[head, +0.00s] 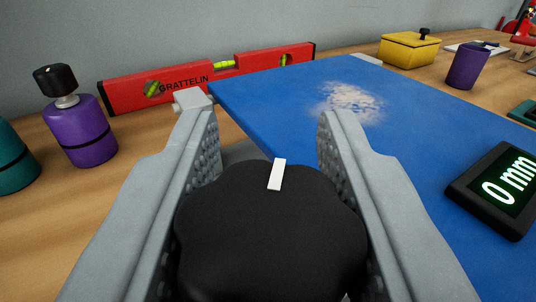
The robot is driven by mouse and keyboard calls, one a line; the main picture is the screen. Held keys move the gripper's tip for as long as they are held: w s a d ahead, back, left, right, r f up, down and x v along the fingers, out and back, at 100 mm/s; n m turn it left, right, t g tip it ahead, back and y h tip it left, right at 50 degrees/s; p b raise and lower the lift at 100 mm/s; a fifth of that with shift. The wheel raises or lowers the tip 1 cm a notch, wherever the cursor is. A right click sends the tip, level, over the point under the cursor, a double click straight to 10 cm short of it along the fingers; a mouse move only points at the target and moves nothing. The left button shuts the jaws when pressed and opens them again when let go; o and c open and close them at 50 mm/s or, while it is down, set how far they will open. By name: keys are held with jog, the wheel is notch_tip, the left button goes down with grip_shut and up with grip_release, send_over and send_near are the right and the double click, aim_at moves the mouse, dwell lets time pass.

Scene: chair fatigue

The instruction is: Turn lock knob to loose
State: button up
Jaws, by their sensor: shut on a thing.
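A black lobed lock knob (270,240) with a white pointer mark (277,174) fills the bottom middle of the head view. The mark points away from me, tilted slightly right. My gripper (262,125) has one grey ridged finger on each side of the knob and is shut on it. The fingertips reach past the knob's far edge. Whatever the knob is mounted on is mostly hidden beneath it.
A blue board (410,140) with a pale worn patch lies beyond and right. A display (500,188) reads "0 mm". A red spirit level (210,76), purple weight (80,135), teal weight (12,160), yellow box (408,50) and purple cup (468,65) stand around on the wooden bench (60,215).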

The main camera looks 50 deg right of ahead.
jog(key=n+t+y, duration=0.4)
jog(key=y, duration=0.1)
jog(key=shift+w+a, duration=0.2)
jog(key=shift+w+a+n+t+y, duration=0.15)
jog(key=shift+n+t+y, duration=0.25)
jog(key=shift+n+y, duration=0.5)
jog(key=shift+s+a+n+t+y, duration=0.1)
jog(key=shift+n+t+y, duration=0.4)
jog(key=shift+y, duration=0.7)
jog(key=shift+a+n+y, duration=0.2)
jog(key=shift+n+y, duration=0.7)
jog(key=shift+y, duration=0.4)
jog(key=o, duration=1)
jog(key=shift+w, duration=0.1)
jog(key=s, duration=0.5)
jog(key=s+a, duration=0.1)
jog(key=s, duration=1.1)
jog(key=shift+s+a, duration=0.2)
jog(key=shift+a, duration=0.2)
jog(key=shift+d, duration=0.1)
